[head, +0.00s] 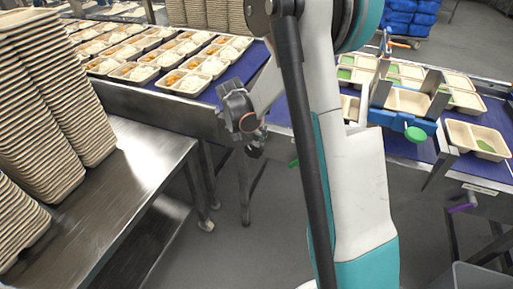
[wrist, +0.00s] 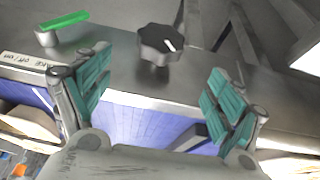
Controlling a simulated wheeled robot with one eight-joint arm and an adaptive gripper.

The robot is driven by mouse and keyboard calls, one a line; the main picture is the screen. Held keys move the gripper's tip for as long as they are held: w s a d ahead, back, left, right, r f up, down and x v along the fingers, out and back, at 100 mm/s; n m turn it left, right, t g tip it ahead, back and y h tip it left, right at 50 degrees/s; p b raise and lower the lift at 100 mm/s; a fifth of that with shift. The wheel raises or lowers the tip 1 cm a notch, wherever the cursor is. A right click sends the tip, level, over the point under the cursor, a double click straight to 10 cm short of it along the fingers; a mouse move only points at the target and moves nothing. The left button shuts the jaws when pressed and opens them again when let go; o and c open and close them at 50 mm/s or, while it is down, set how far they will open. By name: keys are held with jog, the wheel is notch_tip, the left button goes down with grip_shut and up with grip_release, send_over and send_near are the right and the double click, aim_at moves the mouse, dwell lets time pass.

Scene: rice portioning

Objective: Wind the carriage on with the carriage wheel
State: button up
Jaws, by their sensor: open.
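My gripper (wrist: 160,78) is open and empty, its two teal-padded fingers wide apart. It shows in the head view (head: 247,125) at the near edge of the conveyor. A black lobed knob with a white mark (wrist: 157,42) stands on a metal panel beyond the fingertips, roughly between them, with no contact visible. I cannot tell whether this knob is the carriage wheel. A blue carriage (head: 402,118) spans the right conveyor in the head view, with a round green knob (head: 415,134) on its near side, far right of my gripper.
A green lever (wrist: 64,20) and a label (wrist: 22,64) sit left of the black knob. Filled trays (head: 135,72) line the left conveyor. Stacked trays (head: 55,110) stand on a metal table (head: 135,165) at left. A purple handle (head: 463,207) juts out at right.

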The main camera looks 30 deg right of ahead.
aim_at(254, 148)
jog(key=b+x, duration=0.4)
jog(key=x, duration=0.8)
jog(key=shift+f, duration=0.3)
jog(key=c, duration=1.1)
